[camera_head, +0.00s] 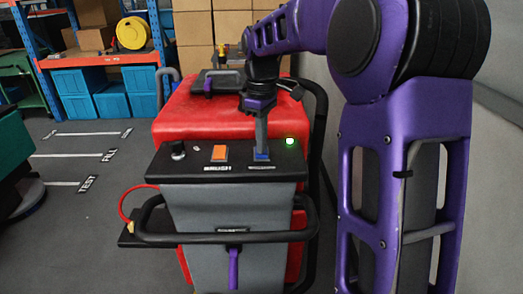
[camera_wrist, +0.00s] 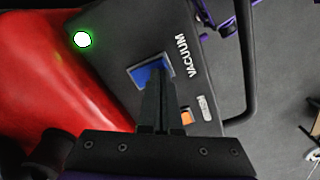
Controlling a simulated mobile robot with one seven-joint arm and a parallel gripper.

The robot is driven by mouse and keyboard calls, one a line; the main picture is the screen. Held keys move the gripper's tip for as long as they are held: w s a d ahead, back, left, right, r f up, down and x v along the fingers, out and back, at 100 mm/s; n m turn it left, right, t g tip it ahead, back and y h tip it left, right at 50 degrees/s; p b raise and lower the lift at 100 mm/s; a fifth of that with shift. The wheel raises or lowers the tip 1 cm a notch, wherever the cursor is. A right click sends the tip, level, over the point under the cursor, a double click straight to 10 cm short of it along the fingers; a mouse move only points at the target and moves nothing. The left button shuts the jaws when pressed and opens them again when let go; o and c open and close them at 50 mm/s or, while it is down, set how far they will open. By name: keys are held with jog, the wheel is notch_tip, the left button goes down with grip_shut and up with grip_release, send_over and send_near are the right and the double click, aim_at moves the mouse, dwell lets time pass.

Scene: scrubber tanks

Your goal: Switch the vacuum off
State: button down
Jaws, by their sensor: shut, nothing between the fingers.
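The blue vacuum switch (camera_head: 262,157) sits on the dark top panel of the red and grey scrubber, at the panel's right. It also shows in the wrist view (camera_wrist: 146,74), beside the printed word VACUUM. A round green lamp (camera_head: 290,141) glows to the right of the switch; it is lit in the wrist view (camera_wrist: 82,40) too. My gripper (camera_head: 262,148) is shut and empty, pointing down with its fingertips at the switch. The fingers (camera_wrist: 158,88) cover part of the switch in the wrist view. I cannot tell whether they touch it.
An orange switch (camera_head: 219,153) marked BRUSH and a black knob (camera_head: 178,150) are on the same panel, to the left. A black handlebar (camera_head: 190,238) and a purple lever (camera_head: 233,268) are below. Cardboard boxes (camera_head: 192,42) stand behind. Open floor lies to the left.

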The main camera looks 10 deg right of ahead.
jog(key=shift+f, duration=0.45)
jog(key=shift+r, duration=0.2)
notch_tip(320, 180, up, 3)
jog(key=shift+f+p, duration=0.2)
jog(key=shift+p, duration=1)
jog(key=shift+r+p, duration=0.3)
jog(key=shift+r, duration=1.75)
jog(key=shift+w, duration=0.1)
